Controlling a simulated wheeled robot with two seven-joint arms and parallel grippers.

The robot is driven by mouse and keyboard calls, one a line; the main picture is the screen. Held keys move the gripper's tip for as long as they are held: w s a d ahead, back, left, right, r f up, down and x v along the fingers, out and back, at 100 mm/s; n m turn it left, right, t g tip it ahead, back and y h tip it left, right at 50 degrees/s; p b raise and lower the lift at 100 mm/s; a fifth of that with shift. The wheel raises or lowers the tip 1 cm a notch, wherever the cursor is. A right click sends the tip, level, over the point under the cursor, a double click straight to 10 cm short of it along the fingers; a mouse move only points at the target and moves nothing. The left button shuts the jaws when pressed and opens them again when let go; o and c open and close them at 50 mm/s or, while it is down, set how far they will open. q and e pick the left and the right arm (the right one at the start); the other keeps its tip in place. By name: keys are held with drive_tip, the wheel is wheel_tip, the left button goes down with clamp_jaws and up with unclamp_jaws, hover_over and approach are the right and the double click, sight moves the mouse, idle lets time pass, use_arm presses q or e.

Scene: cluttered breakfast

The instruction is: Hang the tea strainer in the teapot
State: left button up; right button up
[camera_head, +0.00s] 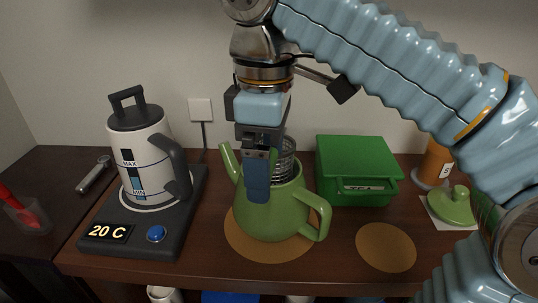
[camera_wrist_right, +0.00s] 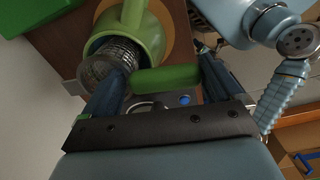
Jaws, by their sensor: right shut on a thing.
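The green teapot (camera_head: 270,213) stands on a round brown mat (camera_head: 238,238), spout to the left and handle to the right. The tea strainer (camera_head: 289,148), a metal mesh cup, is upright at the teapot's mouth, with its upper part above the rim. My right gripper (camera_head: 257,190) points down in front of the teapot's upper left and partly hides its mouth. In the right wrist view, its fingers are shut on a green grip (camera_wrist_right: 165,80), apparently the strainer's; the mesh (camera_wrist_right: 112,58) lies at the teapot's opening (camera_wrist_right: 150,40). I cannot tell whether the strainer rests on the rim. My left gripper is out of view.
A kettle (camera_head: 143,147) stands on its black base (camera_head: 135,238) at the left. A green box (camera_head: 358,160) is behind right. The green lid (camera_head: 452,209) lies on a pale tile near an orange jar (camera_head: 435,163). An empty round mat (camera_head: 385,247) lies at the front right.

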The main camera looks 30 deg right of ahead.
drive_tip(key=shift+d+f+b, duration=0.1)
drive_tip(key=shift+f+b, duration=1.35)
drive_tip(key=shift+f, duration=0.65)
drive_tip(key=o, duration=1)
drive_tip(key=shift+o, duration=0.2)
drive_tip(key=shift+r, duration=0.1)
drive_tip(key=shift+r+p, duration=0.6)
drive_tip(key=shift+p, duration=0.15)
drive_tip(key=r+p, duration=0.2)
drive_tip(key=a+r+p, duration=0.1)
drive_tip(key=r+p, duration=0.1)
drive_tip(key=shift+r+p, duration=0.35)
drive_tip(key=shift+p, duration=0.05)
drive_tip(key=shift+r+p, duration=0.25)
drive_tip(key=shift+p, duration=0.1)
drive_tip(key=shift+d+f, duration=0.1)
drive_tip(key=shift+d, duration=0.05)
